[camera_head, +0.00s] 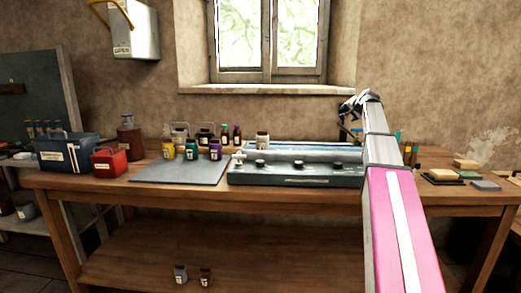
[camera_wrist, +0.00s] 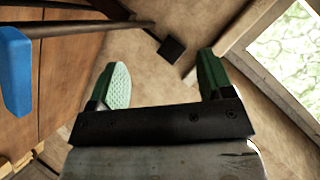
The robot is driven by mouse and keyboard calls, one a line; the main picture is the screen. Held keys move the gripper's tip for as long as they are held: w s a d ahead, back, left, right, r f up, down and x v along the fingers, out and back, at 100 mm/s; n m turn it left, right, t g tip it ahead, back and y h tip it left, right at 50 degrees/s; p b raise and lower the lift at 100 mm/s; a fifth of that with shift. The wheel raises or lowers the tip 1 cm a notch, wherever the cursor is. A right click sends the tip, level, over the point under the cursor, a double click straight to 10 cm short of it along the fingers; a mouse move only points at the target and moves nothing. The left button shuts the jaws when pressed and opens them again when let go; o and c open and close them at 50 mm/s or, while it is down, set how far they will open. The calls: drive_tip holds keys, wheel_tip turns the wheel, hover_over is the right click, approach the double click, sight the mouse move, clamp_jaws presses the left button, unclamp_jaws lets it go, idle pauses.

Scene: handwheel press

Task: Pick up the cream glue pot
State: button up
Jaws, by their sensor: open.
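A small cream-white pot (camera_head: 263,140) with a label stands at the back of the workbench, behind the grey press bed; it looks like the glue pot, but its label is too small to read. My gripper (camera_head: 350,112) is raised above the bench's back right, to the right of this pot and well apart from it. In the wrist view my gripper (camera_wrist: 163,78) has its two green-padded fingers spread wide with nothing between them. The pot is not seen in the wrist view.
Sponges (camera_head: 443,174) lie at right. Two small jars (camera_head: 181,274) stand on the lower shelf.

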drive_tip(key=a+f+m+g+y, duration=0.25)
drive_tip(key=a+f+y, duration=0.2)
drive_tip(key=a, duration=0.55)
drive_tip(key=m+g+y, duration=0.5)
drive_tip(key=m+y, duration=0.1)
drive_tip(key=y, duration=0.2)
approach(262, 135)
drive_tip(key=w+d, duration=0.2)
drive_tip(key=w+d+f, duration=0.1)
drive_tip(key=w+d, duration=0.1)
drive_tip(key=w, duration=0.1)
drive_tip(key=w+d, duration=0.2)
drive_tip(key=d, duration=0.1)
drive_tip(key=shift+w+f, duration=0.15)
drive_tip(key=shift+f, duration=0.2)
drive_tip(key=s+a+g+y, duration=0.1)
drive_tip(key=a, duration=0.4)
drive_tip(key=s+a+m+g+y, duration=0.1)
drive_tip(key=a, duration=0.5)
drive_tip(key=s+a+m+g+y, duration=0.1)
drive_tip(key=a+g, duration=0.1)
drive_tip(key=a, duration=0.3)
drive_tip(key=shift+s+a, duration=0.15)
drive_tip(key=shift+s, duration=0.2)
drive_tip(key=shift+c, duration=0.3)
drive_tip(key=shift+r, duration=0.1)
drive_tip(key=c, duration=1.2)
